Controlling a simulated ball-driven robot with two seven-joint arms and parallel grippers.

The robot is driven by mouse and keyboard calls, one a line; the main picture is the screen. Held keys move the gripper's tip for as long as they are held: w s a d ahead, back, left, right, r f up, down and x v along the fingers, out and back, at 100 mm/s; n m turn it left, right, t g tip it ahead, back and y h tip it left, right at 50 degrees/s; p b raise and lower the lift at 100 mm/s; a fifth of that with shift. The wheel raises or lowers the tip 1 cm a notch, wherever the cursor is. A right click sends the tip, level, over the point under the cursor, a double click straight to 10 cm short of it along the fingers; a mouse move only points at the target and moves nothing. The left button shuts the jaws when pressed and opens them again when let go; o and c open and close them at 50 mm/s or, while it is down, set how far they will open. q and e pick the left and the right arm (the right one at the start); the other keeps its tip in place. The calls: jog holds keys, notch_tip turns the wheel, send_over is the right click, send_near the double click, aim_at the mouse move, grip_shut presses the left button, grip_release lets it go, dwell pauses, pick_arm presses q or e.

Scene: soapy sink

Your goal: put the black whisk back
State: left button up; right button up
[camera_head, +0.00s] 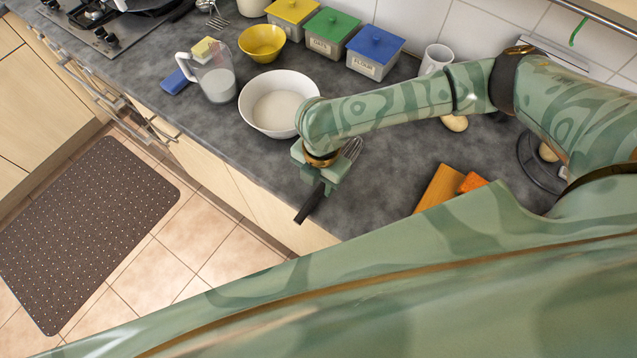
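My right gripper (322,178) is over the grey counter, just right of and in front of a white bowl. It appears shut on the black whisk (311,205). The whisk's dark handle sticks out below the gripper toward the counter's front edge, and its wire loops (352,148) show on the far side. The middle of the whisk is hidden by the gripper. My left gripper is not in view.
The white bowl (285,88) with pale contents, a measuring jug (217,85) and a yellow bowl (262,42) stand behind. Lidded canisters (374,50) line the wall. An orange-brown board (438,188) lies right. Another wire utensil (214,14) is at the back. Counter around the gripper is clear.

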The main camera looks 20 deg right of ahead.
notch_tip(320, 180, up, 9)
jog(key=p, duration=0.1)
jog(key=shift+w+d+r+p, duration=0.15)
jog(key=shift+d+p, duration=0.1)
jog(key=shift+p, duration=0.1)
dwell(0.3)
